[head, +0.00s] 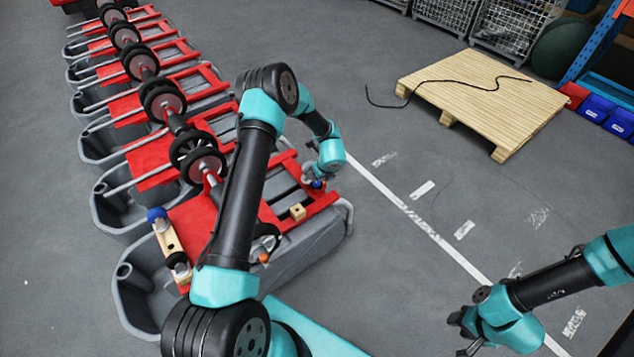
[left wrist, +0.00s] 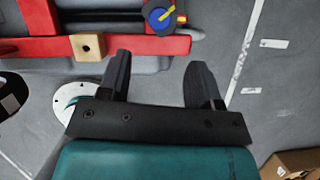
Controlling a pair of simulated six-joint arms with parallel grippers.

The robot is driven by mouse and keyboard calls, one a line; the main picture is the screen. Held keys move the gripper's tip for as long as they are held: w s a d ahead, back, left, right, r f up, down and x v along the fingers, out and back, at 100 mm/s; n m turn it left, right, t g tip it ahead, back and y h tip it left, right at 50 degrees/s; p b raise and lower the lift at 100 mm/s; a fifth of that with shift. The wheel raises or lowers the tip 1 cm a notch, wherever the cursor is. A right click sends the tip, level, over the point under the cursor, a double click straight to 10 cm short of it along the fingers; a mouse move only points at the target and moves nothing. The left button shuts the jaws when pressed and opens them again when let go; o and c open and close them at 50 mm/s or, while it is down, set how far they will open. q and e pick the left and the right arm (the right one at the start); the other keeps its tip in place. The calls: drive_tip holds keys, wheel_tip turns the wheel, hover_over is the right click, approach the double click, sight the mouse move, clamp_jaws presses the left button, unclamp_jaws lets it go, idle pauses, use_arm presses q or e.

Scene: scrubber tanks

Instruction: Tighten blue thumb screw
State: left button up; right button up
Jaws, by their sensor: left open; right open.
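A blue round knob with a yellow lever (left wrist: 160,17) sits on a red bar in the left wrist view. A blue part also shows at that red frame in the head view (head: 317,184), partly hidden by my left wrist. Another blue knob (head: 156,214) is on a wooden piece at the tank's left end. My left gripper (left wrist: 160,62) is open and empty, its fingers pointing at the red bar, short of the yellow-and-blue knob. My right gripper (head: 468,332) is open, low at the right, far from the tank.
A small wooden block with a hole (left wrist: 88,46) sits on the red bar, left of the knob. Grey tanks with red frames (head: 150,165) and black rollers run in a row at the left. A wooden pallet (head: 480,95) lies at the back right.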

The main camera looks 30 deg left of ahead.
sight(317, 183)
use_arm(q)
drive_tip(key=x, duration=1)
drive_tip(key=c, duration=0.9)
